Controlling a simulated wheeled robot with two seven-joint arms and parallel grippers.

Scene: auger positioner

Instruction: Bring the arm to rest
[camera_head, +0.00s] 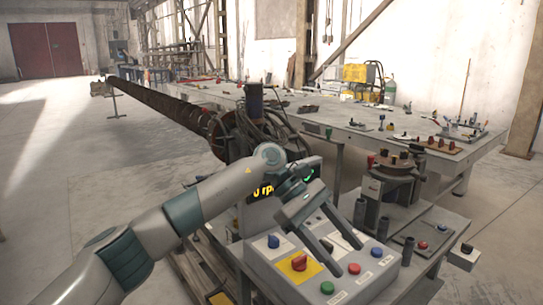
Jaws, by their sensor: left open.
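My left arm comes in from the lower left, and its gripper (341,256) hangs over the grey control panel (290,292). The gripper is open, with its two dark fingers apart and nothing between them. The panel carries a red knob on a yellow plate (299,264), a blue knob (273,241), and red, green and blue buttons. One finger ends near the red button (354,268); I cannot tell whether it touches the panel. A display (262,190) with yellow characters stands behind, partly hidden by my arm. My right gripper does not show.
A long dark auger (160,101) runs away to the back left from a machine head (255,125). A large steel table (440,135) with tools stands to the right. The floor at left is clear.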

